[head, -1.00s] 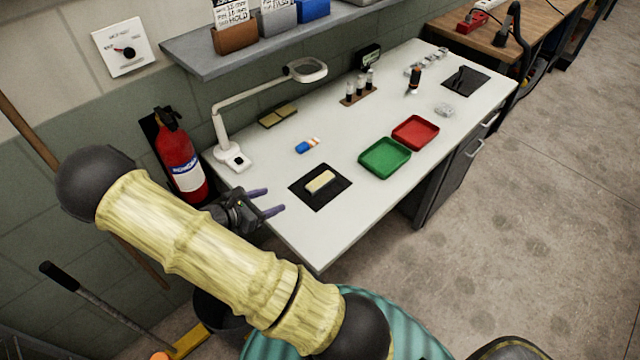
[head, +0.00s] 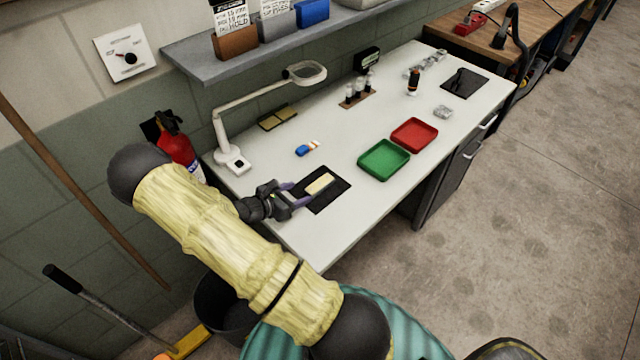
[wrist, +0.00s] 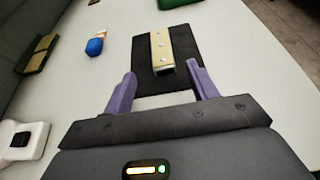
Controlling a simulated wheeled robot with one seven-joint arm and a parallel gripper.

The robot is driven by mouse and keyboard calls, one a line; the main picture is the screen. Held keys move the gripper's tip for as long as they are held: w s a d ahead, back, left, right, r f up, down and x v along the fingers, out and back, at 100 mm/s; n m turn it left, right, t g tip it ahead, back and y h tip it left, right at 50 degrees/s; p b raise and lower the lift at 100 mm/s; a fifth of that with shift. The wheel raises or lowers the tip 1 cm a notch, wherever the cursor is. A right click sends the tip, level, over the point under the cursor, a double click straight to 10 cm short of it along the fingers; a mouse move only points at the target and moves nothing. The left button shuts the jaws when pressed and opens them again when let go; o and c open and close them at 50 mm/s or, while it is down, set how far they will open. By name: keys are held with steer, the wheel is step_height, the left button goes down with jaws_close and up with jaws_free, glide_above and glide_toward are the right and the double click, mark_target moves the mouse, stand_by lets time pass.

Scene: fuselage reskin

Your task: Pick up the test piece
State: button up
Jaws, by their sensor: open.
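The test piece appears to be the small pale tan block (head: 320,183) lying on a black mat (head: 335,197) near the front left of the white bench. In the wrist view the block (wrist: 166,50) is a long tan bar with several small round marks along its top. My gripper (head: 301,194) is open, its two purple fingers pointing at the block. In the wrist view my gripper (wrist: 163,88) has one finger on each side of the block's near end. The fingertips are just short of it, and nothing is between them.
A green tray (head: 384,160) and a red tray (head: 414,134) stand right of the mat. A magnifier lamp (head: 233,160) stands behind left. A blue item (head: 302,150) lies behind the mat. The bench's front left area is clear.

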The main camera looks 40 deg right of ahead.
mark_target(318, 185)
steer(key=shift+x, duration=1.15)
steer(key=p+x, duration=0.2)
steer(key=x, duration=0.3)
steer(key=shift+s+d+r, duration=0.1)
steer(key=shift+d+r, duration=0.05)
steer(key=c, duration=1.1)
steer(key=shift+r, duration=0.15)
steer(key=shift+c, duration=0.3)
step_height(318, 185, up, 10)
steer(key=b, duration=0.1)
